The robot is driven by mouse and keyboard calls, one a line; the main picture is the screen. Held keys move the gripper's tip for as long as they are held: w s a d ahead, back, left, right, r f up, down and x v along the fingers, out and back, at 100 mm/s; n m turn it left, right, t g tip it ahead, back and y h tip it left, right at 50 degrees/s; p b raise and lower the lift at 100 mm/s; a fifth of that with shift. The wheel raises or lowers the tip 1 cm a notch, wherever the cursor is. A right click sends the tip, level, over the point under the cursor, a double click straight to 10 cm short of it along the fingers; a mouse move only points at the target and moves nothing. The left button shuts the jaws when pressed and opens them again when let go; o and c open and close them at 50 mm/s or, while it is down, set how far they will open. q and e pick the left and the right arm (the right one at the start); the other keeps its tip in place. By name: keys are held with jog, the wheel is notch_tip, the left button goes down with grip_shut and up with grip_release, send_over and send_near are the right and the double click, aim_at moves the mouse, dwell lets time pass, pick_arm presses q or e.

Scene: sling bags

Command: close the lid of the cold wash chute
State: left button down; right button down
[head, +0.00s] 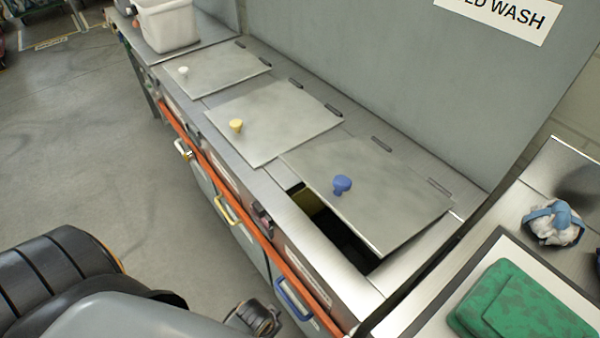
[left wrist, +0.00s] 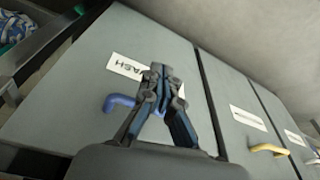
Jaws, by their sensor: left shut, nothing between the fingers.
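The lid with the blue knob (head: 342,185) is a flat grey metal plate (head: 385,180) in the head view, below the sign ending in "WASH" (head: 500,15), whose start is cut off. This lid is raised at its front edge and tilted, with a dark gap (head: 340,235) under it. Its hinges are on the wall side. My left gripper (left wrist: 163,85) is shut and empty in the left wrist view, in front of a grey cabinet front with a blue handle (left wrist: 118,102). The fingers partly overlap the handle in the picture; I cannot tell the distance. My right gripper is out of view.
Lids with a yellow knob (head: 236,125) and a white knob (head: 183,71) lie flat further left. An orange rail (head: 235,205) runs along the counter front. A white bin (head: 168,25) stands at the far end. A green folded bag (head: 520,305) and a blue-white bundle (head: 553,222) lie at right.

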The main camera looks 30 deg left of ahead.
pick_arm(q)
notch_tip(320, 180, up, 29)
jog(key=w+t+p, duration=0.2)
jog(key=p, duration=0.3)
jog(key=w+a+r+m+t+h, duration=0.1)
jog(key=w+a+r+t+h, duration=0.2)
jog(key=r+t, duration=0.45)
jog(key=w+a+r+m+t+h, duration=0.1)
jog(key=w+a+r+t+h, duration=0.3)
jog(key=r, duration=0.6)
jog(key=s+d+r+p+x, duration=0.1)
jog(key=p+x, duration=0.1)
jog(key=x, duration=1)
jog(key=shift+t, duration=0.25)
jog(key=f, duration=0.2)
jog(key=s+f, duration=0.1)
jog(key=f, duration=0.1)
jog(key=shift+s+a+f, duration=0.1)
jog(key=shift+f, duration=0.1)
